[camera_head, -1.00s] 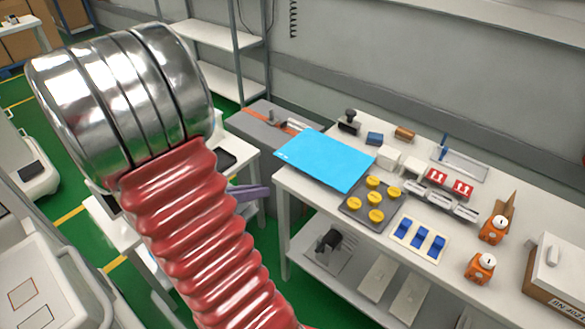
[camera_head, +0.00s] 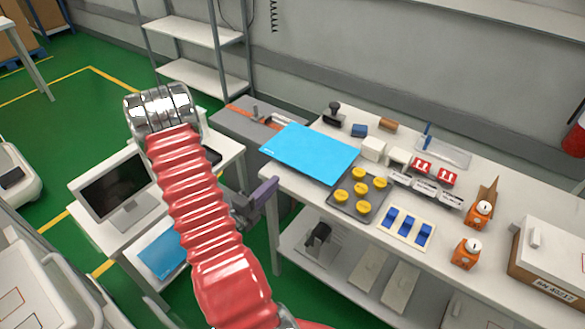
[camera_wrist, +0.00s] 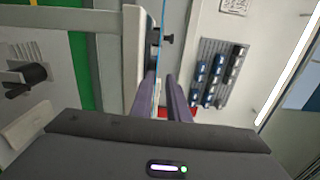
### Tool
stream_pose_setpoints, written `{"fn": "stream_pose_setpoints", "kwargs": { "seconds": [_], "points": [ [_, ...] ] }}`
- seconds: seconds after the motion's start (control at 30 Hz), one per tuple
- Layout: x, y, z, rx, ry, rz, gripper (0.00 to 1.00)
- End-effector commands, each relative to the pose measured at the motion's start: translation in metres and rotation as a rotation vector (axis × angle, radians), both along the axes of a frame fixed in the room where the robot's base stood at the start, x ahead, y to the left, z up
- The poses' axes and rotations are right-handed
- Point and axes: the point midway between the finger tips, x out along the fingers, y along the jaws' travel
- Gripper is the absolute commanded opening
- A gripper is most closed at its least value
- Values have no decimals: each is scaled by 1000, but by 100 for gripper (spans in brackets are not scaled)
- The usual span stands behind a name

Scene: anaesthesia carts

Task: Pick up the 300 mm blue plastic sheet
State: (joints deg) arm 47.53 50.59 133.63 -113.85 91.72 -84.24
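A bright blue plastic sheet (camera_head: 310,152) lies flat on the white workbench, its left part reaching past the bench's left end in the head view. My gripper (camera_head: 268,188) shows purple fingers just below and left of the sheet, near that bench end. In the wrist view the two fingers of my gripper (camera_wrist: 162,78) stand apart with a gap. The sheet (camera_wrist: 162,30) appears edge-on there as a thin blue line running down toward the gap. I cannot tell whether its edge is between the fingertips. No grip on it shows.
Yellow-knobbed parts on a dark tray (camera_head: 337,207) lie close in front of the sheet. The workbench (camera_head: 345,222) also holds blocks, blue parts and orange items. Another blue sheet (camera_head: 162,255) lies low on the left, under a monitor (camera_head: 113,187). Green floor is open beyond.

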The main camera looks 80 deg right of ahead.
Motion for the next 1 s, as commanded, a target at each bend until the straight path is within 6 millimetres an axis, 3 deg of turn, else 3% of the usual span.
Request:
{"fn": "stream_pose_setpoints", "kwargs": {
  "seconds": [0.57,1.0],
  "points": [
    [-3,-4,-7,13,31,13,15],
    [-18,-39,-7,13,29,11,15]
  ]
}}
